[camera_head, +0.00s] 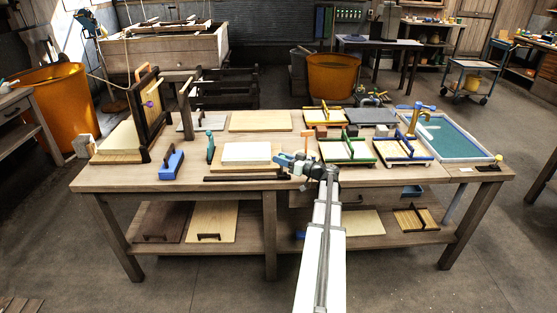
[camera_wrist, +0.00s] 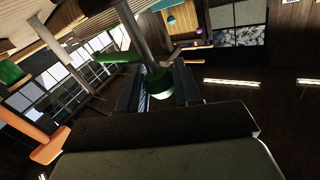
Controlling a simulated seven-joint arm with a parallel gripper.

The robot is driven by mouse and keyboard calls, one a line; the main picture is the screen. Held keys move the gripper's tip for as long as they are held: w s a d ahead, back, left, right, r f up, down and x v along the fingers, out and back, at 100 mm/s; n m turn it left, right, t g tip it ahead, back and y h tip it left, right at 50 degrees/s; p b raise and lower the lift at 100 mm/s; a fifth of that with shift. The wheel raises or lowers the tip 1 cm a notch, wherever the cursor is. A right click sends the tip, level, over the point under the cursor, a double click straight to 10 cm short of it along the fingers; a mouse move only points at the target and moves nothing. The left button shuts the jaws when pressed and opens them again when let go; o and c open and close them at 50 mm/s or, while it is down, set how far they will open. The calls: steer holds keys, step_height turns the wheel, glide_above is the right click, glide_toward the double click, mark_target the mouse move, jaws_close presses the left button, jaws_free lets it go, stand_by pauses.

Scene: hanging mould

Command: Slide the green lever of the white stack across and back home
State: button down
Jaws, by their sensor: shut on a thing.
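The white stack (camera_head: 246,152) lies on a wooden board near the middle of the bench in the head view. My gripper (camera_head: 281,162) is low at its right edge, with the arm reaching in from the front. In the wrist view my gripper (camera_wrist: 159,94) is shut on the green end of a metal rod, the green lever (camera_wrist: 158,84), which sits between the two dark fingers. In the head view the gripper hides the held lever end, and I cannot tell how far along its travel it is.
A teal upright piece (camera_head: 210,147) and a blue block (camera_head: 172,164) stand left of the stack. A dark bar (camera_head: 240,178) lies in front.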

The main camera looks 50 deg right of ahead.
steer(key=shift+s+d, duration=0.15)
steer(key=c, duration=1.1)
jaws_free()
steer(key=shift+s+d, duration=0.1)
steer(key=o, duration=0.3)
steer(key=v, duration=1.3)
steer(key=shift+s, duration=0.35)
